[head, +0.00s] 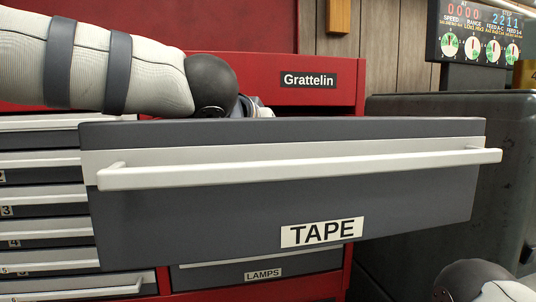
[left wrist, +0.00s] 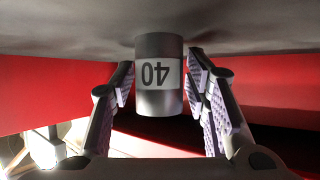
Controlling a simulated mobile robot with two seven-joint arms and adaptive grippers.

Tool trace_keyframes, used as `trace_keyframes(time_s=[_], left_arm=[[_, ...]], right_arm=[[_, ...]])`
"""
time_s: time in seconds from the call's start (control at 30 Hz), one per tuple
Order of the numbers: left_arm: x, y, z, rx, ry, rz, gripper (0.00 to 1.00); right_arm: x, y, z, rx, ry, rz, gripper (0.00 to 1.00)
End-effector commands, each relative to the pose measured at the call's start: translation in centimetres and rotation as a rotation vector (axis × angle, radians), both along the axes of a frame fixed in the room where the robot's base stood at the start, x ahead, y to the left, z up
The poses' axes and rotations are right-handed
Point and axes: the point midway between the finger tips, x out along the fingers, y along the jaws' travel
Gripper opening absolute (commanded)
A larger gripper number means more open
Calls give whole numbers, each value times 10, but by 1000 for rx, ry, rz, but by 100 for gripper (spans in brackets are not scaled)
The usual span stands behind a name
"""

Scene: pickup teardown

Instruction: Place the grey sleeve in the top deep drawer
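The grey sleeve (left wrist: 158,105) is a cylinder with a pale band marked "40", upside down in the left wrist view. Its far end meets a grey surface (left wrist: 70,42). My left gripper (left wrist: 160,85) has its fingers on both sides of the sleeve, with a narrow gap showing at the right finger. The deep drawer (head: 285,212) labelled TAPE is pulled out in the head view. My left arm reaches behind its front panel, which hides the left gripper and the sleeve there. My right gripper is out of view; part of my right arm shows at lower right.
The red cabinet (head: 356,95) has narrow drawers (head: 40,180) on the left and a shut LAMPS drawer (head: 258,272) below. A dark grey case (head: 500,180) stands at right, with a display panel (head: 482,35) above. The TAPE drawer's long handle (head: 300,168) juts forward.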

Motion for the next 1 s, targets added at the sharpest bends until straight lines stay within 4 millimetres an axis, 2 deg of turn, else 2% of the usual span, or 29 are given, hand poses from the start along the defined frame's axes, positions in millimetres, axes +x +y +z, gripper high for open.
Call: trace_keyframes(time_s=[0.33,0.7,1.0], left_arm=[[0,0,3,-2,0,0,57],[-55,22,36,-1,-3,1,57],[-62,24,38,-1,2,1,57]], right_arm=[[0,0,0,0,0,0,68],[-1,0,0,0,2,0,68],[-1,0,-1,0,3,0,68]])
